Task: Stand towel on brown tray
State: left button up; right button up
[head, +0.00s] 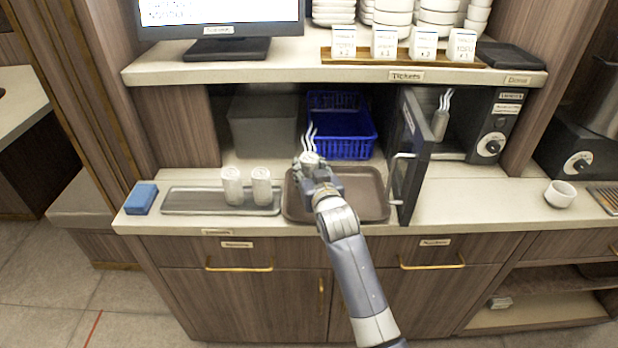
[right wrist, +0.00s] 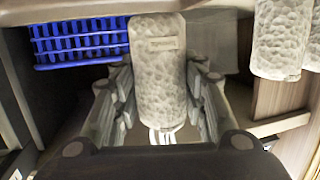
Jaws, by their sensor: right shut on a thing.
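The brown tray (head: 366,193) lies on the counter in the middle of the head view. My right gripper (head: 312,167) is over its left part, shut on a white rolled towel (right wrist: 157,75) with a small label. In the head view only the towel's top (head: 311,157) shows, with white steam wisps above it; it looks about upright. My gripper hides its lower part, so I cannot tell whether it touches the tray. My left gripper is not in view.
Two white towels (head: 232,186) (head: 262,186) stand on a grey tray (head: 185,201) at left, beside a blue block (head: 141,199). An open dark door (head: 412,155) stands at the brown tray's right. Another steaming towel (head: 440,124) is inside the warmer. A blue basket (head: 342,148) is behind.

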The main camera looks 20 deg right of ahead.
jog(key=shift+w+f, duration=0.15)
jog(key=shift+w, duration=0.05)
notch_tip(320, 180, down, 2)
jog(key=shift+f, duration=0.65)
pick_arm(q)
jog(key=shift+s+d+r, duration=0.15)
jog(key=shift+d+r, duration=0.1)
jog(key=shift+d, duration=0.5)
pick_arm(e)
jog(key=shift+s+f, duration=0.1)
jog(key=shift+f, duration=0.1)
jog(key=o, duration=1.1)
jog(key=shift+c, duration=0.2)
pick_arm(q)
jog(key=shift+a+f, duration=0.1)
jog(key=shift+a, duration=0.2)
pick_arm(e)
jog(key=shift+r, duration=0.1)
